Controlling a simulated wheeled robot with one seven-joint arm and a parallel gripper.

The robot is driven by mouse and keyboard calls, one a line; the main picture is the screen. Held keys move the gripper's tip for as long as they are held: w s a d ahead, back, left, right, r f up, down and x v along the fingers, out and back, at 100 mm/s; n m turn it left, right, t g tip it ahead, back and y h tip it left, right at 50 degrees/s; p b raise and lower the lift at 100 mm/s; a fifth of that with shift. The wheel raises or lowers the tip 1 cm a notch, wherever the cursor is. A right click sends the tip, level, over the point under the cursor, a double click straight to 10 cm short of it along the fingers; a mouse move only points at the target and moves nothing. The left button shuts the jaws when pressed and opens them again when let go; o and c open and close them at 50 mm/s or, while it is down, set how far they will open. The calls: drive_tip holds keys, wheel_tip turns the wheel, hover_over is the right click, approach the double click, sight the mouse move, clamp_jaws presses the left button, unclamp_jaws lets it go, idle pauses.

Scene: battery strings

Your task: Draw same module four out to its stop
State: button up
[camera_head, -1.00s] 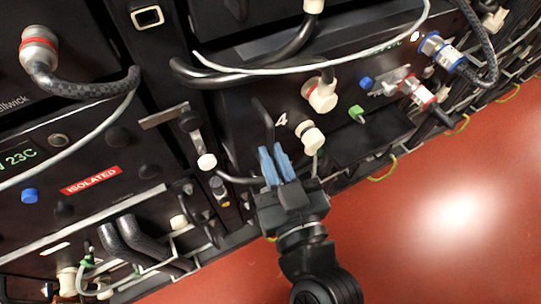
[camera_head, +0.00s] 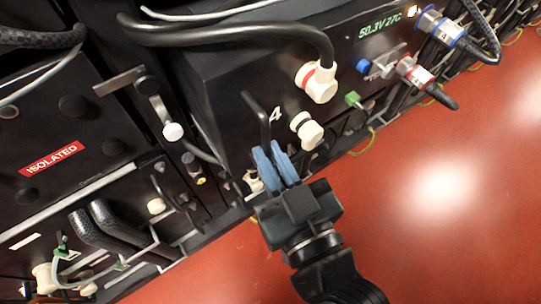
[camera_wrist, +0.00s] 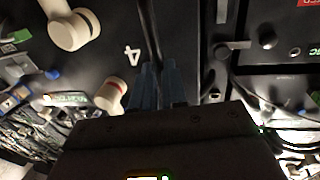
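Module four (camera_head: 225,75) is a black box with a white "4", a display reading about 50.3V 27C and cream connectors. Its front stands out from the neighbouring unit, and its left side wall shows. Its handle is a thin black bar (camera_head: 263,122) beside the "4". My gripper (camera_head: 275,163), with blue fingertips, is shut on the lower part of this handle. In the wrist view the handle (camera_wrist: 151,35) runs down between the blue fingers (camera_wrist: 152,85). The gripped part is mostly hidden by the fingers. I cannot see the module's stop.
A thick black cable (camera_head: 230,32) arches to the red-ringed connector (camera_head: 318,82). Blue-ringed (camera_head: 440,27) and red-ringed (camera_head: 414,72) plugs are at the right. A lever with a white knob (camera_head: 173,131) and a unit labelled ISOLATED (camera_head: 52,158) are left. Red floor (camera_head: 420,200) is clear at lower right.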

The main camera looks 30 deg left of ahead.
drive_tip(key=o, duration=0.3)
drive_tip(key=shift+w+d, duration=0.25)
drive_tip(key=shift+w, duration=0.15)
drive_tip(key=shift+o, duration=0.3)
drive_tip(key=shift+s, duration=0.1)
drive_tip(key=shift+a, duration=0.1)
drive_tip(key=b+v, duration=0.1)
drive_tip(key=v, duration=0.6)
drive_tip(key=shift+s+d+b, duration=0.3)
drive_tip(key=shift+b, duration=0.05)
